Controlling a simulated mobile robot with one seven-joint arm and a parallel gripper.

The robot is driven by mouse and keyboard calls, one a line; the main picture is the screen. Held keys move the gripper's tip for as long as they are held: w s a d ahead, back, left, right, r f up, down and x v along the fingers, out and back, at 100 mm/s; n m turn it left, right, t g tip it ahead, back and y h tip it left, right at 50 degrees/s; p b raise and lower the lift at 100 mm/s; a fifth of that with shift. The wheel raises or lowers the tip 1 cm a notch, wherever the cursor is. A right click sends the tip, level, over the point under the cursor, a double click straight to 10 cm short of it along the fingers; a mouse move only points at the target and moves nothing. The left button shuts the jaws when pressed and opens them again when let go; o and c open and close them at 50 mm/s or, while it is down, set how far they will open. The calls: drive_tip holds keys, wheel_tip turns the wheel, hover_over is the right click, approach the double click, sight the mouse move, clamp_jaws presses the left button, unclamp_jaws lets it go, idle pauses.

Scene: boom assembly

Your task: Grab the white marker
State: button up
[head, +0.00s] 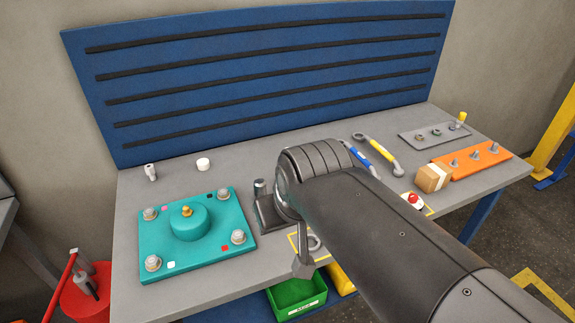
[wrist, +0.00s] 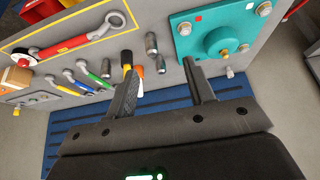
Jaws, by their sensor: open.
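In the head view a short white cylinder (head: 203,164) stands at the back of the grey bench, near the blue panel. A small white square (head: 171,265) lies on the front of the teal plate (head: 148,238). I cannot tell which of these is the white marker. In the wrist view my gripper (wrist: 158,68) is open and empty, its fingers wide apart. The teal plate (wrist: 190,45) is beyond the right finger. The white cylinder is not clear there and may be behind that finger. In the head view my arm hides most of the gripper.
Grey metal cylinders (wrist: 152,43) and a yellow-and-black handle (wrist: 126,58) are near the fingers. A grey bolt-like piece (head: 150,172) stands left of the white cylinder. Wrenches (head: 379,150) and an orange plate (head: 480,159) are to the right. The bench's back left is mostly clear.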

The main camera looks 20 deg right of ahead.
drive_tip(key=w+d+f+m+g+h, duration=0.1)
drive_tip(key=w+d, duration=0.4)
drive_tip(key=w, duration=0.7)
drive_tip(key=w+d+f+m, duration=0.15)
drive_tip(key=w+d, duration=0.25)
drive_tip(key=w, duration=0.8)
drive_tip(key=shift+m, duration=0.45)
drive_tip(key=w+d+f, duration=0.2)
drive_tip(key=w+f, duration=0.2)
drive_tip(key=w+d+f, duration=0.2)
drive_tip(key=w+f, duration=0.2)
drive_tip(key=f, duration=0.1)
drive_tip(key=w+d+f, duration=0.2)
drive_tip(key=w+f, duration=0.2)
drive_tip(key=f, duration=0.1)
drive_tip(key=shift+d, duration=0.4)
clamp_jaws()
